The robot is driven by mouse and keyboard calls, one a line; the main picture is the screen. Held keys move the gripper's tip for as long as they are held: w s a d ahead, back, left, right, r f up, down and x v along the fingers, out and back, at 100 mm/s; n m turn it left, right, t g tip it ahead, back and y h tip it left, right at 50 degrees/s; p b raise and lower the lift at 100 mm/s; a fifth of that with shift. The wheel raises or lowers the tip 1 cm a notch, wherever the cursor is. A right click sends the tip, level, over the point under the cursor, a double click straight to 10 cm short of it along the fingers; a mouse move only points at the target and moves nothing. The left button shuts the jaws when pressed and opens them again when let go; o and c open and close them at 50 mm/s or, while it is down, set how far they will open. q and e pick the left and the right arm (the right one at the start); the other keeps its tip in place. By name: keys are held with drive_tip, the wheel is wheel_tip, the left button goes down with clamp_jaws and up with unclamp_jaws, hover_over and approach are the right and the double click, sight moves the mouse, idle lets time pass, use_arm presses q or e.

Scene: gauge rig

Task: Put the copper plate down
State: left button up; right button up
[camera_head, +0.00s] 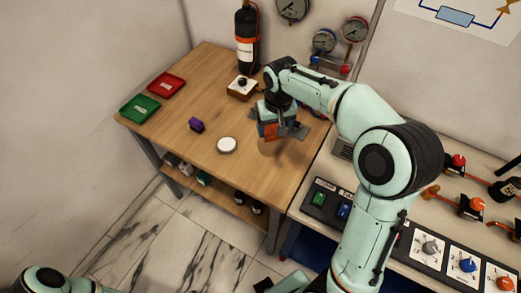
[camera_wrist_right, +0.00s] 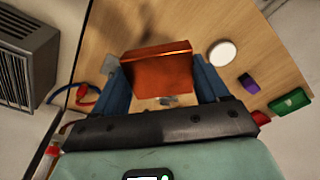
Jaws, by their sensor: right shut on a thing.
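The copper plate (camera_wrist_right: 158,72) is an orange-brown metal slab between the two blue fingers of my right gripper (camera_wrist_right: 165,85) in the right wrist view. In the head view the copper plate (camera_head: 270,131) shows as a small orange patch below the right gripper (camera_head: 280,130). The right gripper is shut on it, over the right part of the wooden table (camera_head: 180,95). A shadow lies on the wood beneath, and the plate looks held above the top. Part of my left arm is at the bottom left of the head view, but its gripper is not in view.
On the table are a white round disc (camera_head: 227,145), a purple block (camera_head: 196,125), a green tray (camera_head: 140,108), a red tray (camera_head: 167,85), a small box with a black knob (camera_head: 242,87) and a black cylinder (camera_head: 246,40). Bare wood lies around the disc. A control panel (camera_head: 330,200) stands at right.

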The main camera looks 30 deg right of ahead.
sight(271, 160)
wheel_tip(271, 160, down, 15)
drive_tip(key=shift+b, duration=0.55)
use_arm(q)
drive_tip(key=shift+s+f, duration=0.3)
drive_tip(key=shift+f, duration=0.2)
drive_tip(key=shift+s+f, duration=0.25)
drive_tip(key=shift+f, duration=0.2)
use_arm(e)
drive_tip(key=shift+f, duration=0.15)
drive_tip(key=o, duration=1.4)
use_arm(q)
drive_tip(key=shift+s+f, duration=0.1)
